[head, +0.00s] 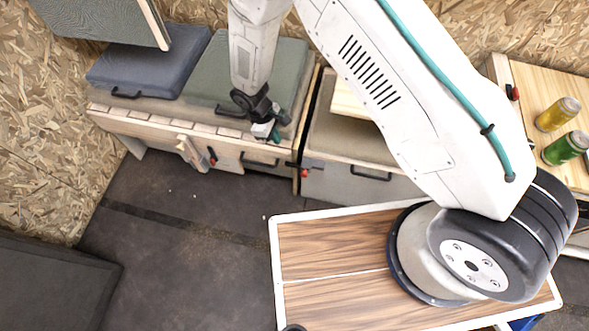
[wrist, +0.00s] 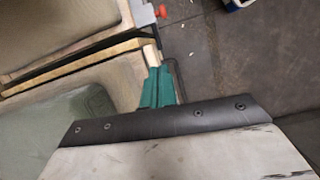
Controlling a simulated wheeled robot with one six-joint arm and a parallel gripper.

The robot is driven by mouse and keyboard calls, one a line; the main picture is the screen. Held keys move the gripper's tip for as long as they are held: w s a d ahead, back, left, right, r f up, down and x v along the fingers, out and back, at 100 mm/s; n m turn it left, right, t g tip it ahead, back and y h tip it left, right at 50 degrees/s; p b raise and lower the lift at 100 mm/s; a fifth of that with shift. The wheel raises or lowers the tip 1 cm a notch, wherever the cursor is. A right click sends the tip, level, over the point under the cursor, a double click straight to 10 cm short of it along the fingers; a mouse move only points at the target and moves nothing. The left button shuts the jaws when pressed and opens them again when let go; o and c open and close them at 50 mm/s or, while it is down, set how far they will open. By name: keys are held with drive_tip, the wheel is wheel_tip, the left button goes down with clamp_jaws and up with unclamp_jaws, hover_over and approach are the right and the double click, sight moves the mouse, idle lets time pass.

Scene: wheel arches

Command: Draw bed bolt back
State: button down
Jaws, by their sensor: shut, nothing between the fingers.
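A small bolt with a red knob (head: 304,172) sits on the front faces of the benches, where the left and right benches meet. Its red knob (wrist: 160,11) also shows at the top of the wrist view.
Green (head: 250,75) and blue (head: 150,65) cushions lie on the left bench. Black pull handles (head: 371,175) mark the fronts. A wood-topped table (head: 330,250) stands in front, under my arm. Cans (head: 558,114) stand at right. Dark floor (head: 180,235) is open at left.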

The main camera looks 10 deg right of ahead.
wheel_tip(320, 180, down, 6)
drive_tip(key=s+a+n, duration=0.1)
drive_tip(key=s, duration=0.1)
drive_tip(key=shift+s, duration=0.15)
drive_tip(key=s+d+f, duration=0.2)
drive_tip(key=d+f, duration=0.4)
drive_tip(key=f, duration=0.4)
drive_tip(key=shift+s+d, duration=0.2)
drive_tip(key=shift+d, duration=0.05)
drive_tip(key=shift+s+f, duration=0.1)
